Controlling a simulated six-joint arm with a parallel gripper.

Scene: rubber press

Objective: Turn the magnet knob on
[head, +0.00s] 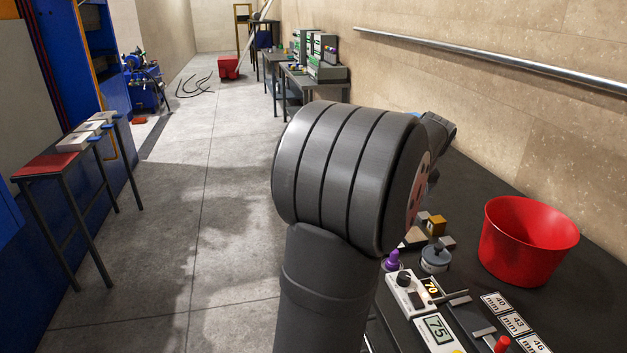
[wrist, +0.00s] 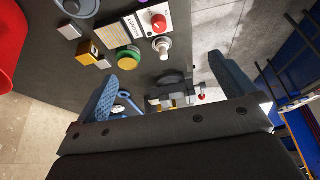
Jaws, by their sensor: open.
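My gripper (wrist: 165,72) is open in the wrist view, its two blue fingers wide apart with nothing gripped between them. Ahead of the fingers is a white plate with a red knob (wrist: 158,22). A pale grey knob (wrist: 162,46) stands just below it, and a lettered plate (wrist: 134,30) lies beside it. The lettering is too blurred to read surely, so I cannot tell which knob is the magnet knob. In the head view my arm hides most of the gripper and this part of the bench.
A red bucket (head: 528,240) stands on the dark bench at right. A grey knobbed weight (head: 435,258), a purple knob (head: 392,261), a panel with a display (head: 438,329) and millimetre-marked blocks (head: 515,322) crowd the front. A brass cube (wrist: 88,50) lies left of the green piece.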

